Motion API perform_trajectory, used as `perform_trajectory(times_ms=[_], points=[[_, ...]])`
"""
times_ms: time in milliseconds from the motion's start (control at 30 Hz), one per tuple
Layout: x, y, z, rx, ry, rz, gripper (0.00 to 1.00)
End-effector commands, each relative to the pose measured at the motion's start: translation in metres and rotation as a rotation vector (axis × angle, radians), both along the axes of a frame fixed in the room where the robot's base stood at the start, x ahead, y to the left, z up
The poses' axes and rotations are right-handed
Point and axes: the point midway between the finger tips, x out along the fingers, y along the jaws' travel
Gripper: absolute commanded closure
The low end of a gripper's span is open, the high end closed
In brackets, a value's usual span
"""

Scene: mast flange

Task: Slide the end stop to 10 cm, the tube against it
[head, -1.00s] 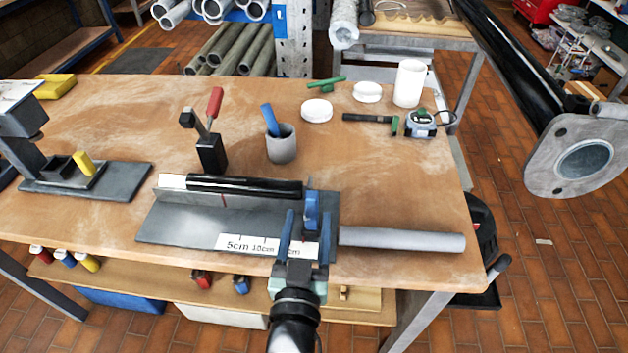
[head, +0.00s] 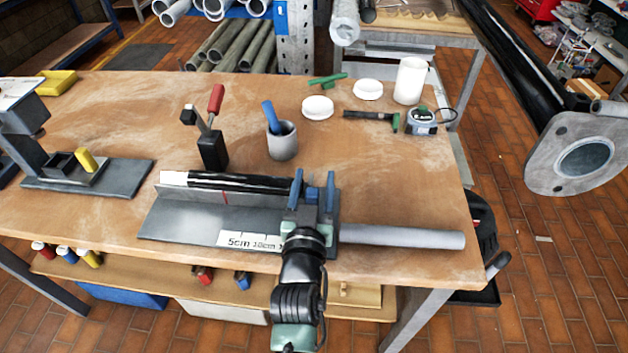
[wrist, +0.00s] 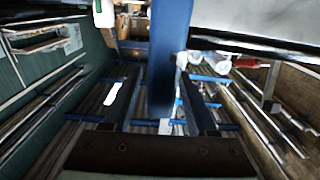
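The black tube (head: 240,182) lies along the back of the grey measuring jig (head: 175,222), a white block at its left end. My gripper hides its right end, so I cannot tell whether it touches the stop. The blue end stop (head: 312,195) stands at the jig's right part, right of the 10 cm label on the white scale (head: 250,240). My gripper (head: 314,190) is open, its blue fingers on either side of the stop with gaps showing. In the wrist view a blue upright, seemingly the end stop (wrist: 170,55), stands between the parted fingers (wrist: 168,112).
A toggle clamp with red handle (head: 213,140) and a grey cup (head: 282,142) stand behind the jig. A grey tube (head: 405,237) extends right from the jig. A tape measure (head: 421,122), white caps and green-tipped tools lie at the back right.

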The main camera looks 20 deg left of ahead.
Motion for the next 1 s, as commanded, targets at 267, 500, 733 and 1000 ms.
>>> perform_trajectory(times_ms=[267,500,733,1000], points=[[-0.0003,-0.0001,-0.0001,0.0,0.0,0.0,0.94],[-0.0004,-0.0002,-0.0002,0.0,0.0,0.0,1.0],[-0.0004,-0.0002,-0.0003,0.0,0.001,0.0,1.0],[-0.0005,-0.0002,-0.0004,0.0,0.001,0.0,1.0]])
